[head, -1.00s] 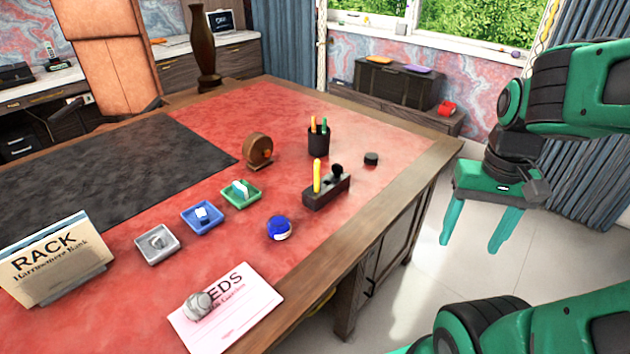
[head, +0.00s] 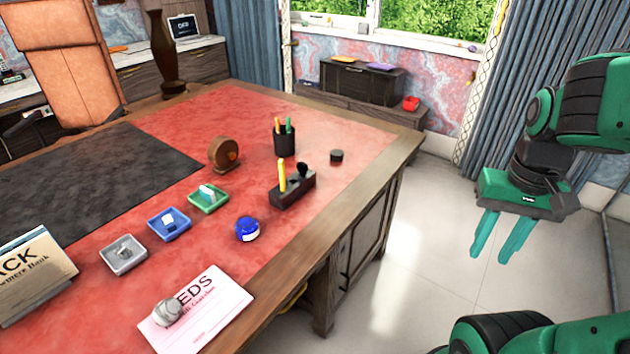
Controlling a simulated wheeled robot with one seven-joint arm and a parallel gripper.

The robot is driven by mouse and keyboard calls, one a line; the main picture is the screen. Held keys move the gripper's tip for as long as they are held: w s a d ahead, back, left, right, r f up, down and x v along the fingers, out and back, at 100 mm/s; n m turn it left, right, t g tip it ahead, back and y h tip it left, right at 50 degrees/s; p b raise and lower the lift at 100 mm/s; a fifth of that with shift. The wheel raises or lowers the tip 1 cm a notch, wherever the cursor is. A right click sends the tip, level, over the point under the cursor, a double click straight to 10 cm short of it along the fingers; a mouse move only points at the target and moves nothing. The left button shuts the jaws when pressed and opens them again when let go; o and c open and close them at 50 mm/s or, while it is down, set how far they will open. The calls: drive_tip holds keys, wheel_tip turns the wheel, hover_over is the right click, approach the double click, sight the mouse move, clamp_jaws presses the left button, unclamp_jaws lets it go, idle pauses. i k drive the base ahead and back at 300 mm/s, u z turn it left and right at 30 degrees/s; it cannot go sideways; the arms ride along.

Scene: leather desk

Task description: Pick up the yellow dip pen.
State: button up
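The yellow dip pen (head: 282,176) stands upright in a dark pen stand (head: 296,190) near the right edge of the desk's red leather top. A dark, round-topped item stands beside it in the same stand. My gripper (head: 496,250) is at the right, off the desk and over the pale floor, well apart from the pen. Its two green fingers point down, spread apart, with nothing between them.
A black pencil cup (head: 285,143) and a small dark round thing (head: 336,156) stand near the pen stand. A blue ball-like object (head: 247,229), small trays (head: 169,224) and a pink paper (head: 200,308) lie nearer. The desk's wooden edge (head: 330,222) lies between gripper and pen.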

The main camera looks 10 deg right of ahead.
sight(281, 164)
drive_tip(key=z, duration=0.75)
drive_tip(key=k, duration=1)
drive_tip(key=z, duration=0.5)
drive_tip(key=i, duration=1)
drive_tip(key=u, duration=1.3)
drive_tip(key=i, duration=0.85)
drive_tip(key=u, duration=0.55)
